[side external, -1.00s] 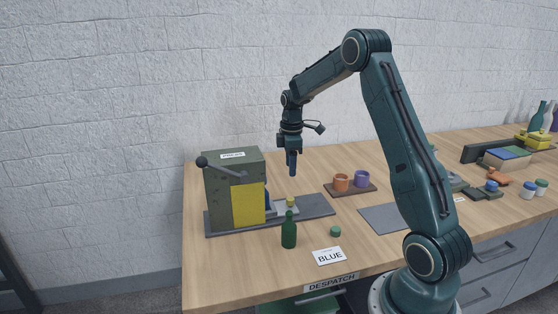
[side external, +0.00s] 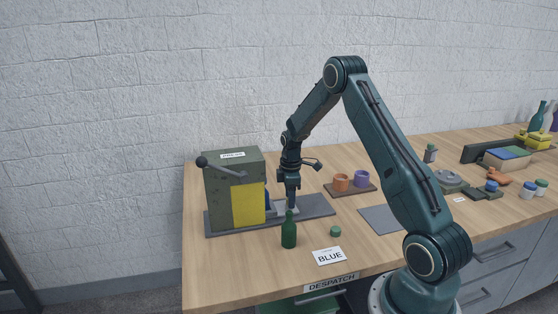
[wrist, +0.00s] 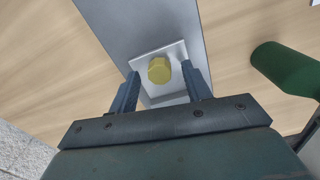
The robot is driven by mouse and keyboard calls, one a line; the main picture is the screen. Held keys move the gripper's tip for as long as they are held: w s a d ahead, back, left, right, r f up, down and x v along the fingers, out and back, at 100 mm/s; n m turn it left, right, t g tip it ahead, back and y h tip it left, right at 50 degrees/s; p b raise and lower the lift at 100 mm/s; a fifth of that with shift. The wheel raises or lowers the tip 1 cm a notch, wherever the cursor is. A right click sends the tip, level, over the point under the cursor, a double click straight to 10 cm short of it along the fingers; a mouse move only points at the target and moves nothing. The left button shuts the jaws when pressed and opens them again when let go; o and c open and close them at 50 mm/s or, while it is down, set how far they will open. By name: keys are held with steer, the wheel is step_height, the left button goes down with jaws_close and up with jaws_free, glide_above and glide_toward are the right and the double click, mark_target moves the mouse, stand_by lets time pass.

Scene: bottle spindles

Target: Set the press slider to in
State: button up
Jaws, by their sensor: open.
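The press (side external: 233,190) is a dark green box with a yellow front panel, standing on a long grey base (side external: 315,207). Its slider is a pale metal plate (wrist: 172,51) with a yellow knob (wrist: 159,70), sitting on the base outside the box. In the side view the slider plate (side external: 275,208) shows to the right of the press and the knob is hidden. My gripper (wrist: 160,77) is open, low over the slider, with one finger on each side of the knob. I cannot tell whether the fingers touch it.
A green bottle (side external: 289,232) stands just in front of the slider, close to my gripper. A green cap (side external: 335,231) and a BLUE card (side external: 329,256) lie nearby. A tray with orange and purple cups (side external: 351,187) is to the right. The press has a black-knobbed lever (side external: 203,162).

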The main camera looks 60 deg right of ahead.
mark_target(277, 208)
steer(key=shift+f, duration=0.1)
steer(key=shift+c, duration=0.2)
jaws_close()
steer(key=shift+w+a, duration=1.75)
steer(key=shift+w, duration=0.05)
steer(key=shift+o, duration=0.2)
jaws_free()
steer(key=shift+s+d, duration=0.15)
steer(key=shift+s, duration=0.05)
